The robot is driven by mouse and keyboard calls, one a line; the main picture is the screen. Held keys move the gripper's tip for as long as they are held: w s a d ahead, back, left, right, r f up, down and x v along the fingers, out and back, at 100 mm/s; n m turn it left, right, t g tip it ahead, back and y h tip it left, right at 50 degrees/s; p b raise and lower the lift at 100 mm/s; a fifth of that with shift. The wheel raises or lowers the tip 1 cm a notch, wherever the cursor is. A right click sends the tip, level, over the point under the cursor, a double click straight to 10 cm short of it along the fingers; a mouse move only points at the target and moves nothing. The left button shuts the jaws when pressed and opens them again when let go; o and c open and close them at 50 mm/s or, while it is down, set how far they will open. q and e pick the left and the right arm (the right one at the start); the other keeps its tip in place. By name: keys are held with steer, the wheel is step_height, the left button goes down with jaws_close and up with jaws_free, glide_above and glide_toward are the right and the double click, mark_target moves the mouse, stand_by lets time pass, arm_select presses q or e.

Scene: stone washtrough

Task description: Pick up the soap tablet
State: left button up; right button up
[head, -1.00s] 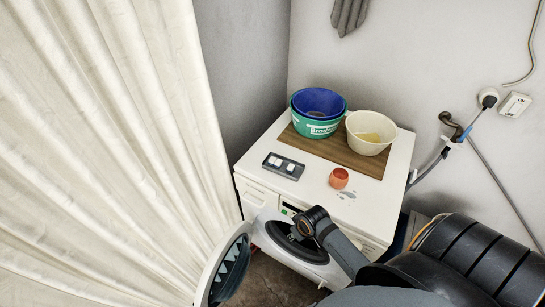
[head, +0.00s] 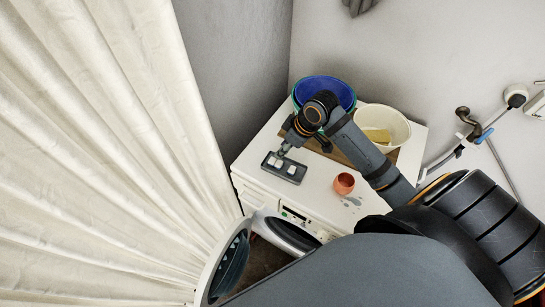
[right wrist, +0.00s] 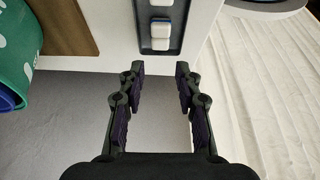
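Two small white soap tablets sit in a dark grey tray (head: 283,174) on the left of the white washing machine top. One tablet (head: 291,169) is on the right of the tray, the other (head: 275,161) on the left. In the right wrist view, a tablet (right wrist: 160,32) lies ahead of the fingers, with the other (right wrist: 161,3) cut by the top edge. My right gripper (head: 283,152) is above the tray's far edge. In the right wrist view it (right wrist: 160,69) is open and empty, its fingertips apart. My left gripper is out of view.
An orange cup (head: 344,183) stands right of the tray. Behind are a blue bowl (head: 338,86) in a green tub and a cream bowl (head: 398,124) with a yellow item, by a wooden board. The washer door (head: 222,265) hangs open; a curtain (head: 100,150) fills the left.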

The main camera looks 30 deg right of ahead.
mark_target(272, 159)
steer(key=x, duration=0.3)
steer(key=shift+a, duration=0.15)
steer(key=x, duration=0.2)
steer(key=shift+w+f+p, duration=0.2)
steer(key=shift+f+p, duration=0.05)
steer(key=shift+p, duration=0.1)
steer(key=x, duration=0.3)
steer(key=shift+w+a+f, duration=0.1)
steer(key=shift+f, duration=0.35)
steer(key=c, duration=0.5)
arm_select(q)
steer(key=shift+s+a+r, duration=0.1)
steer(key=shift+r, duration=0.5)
arm_select(e)
steer(key=shift+c, duration=0.5)
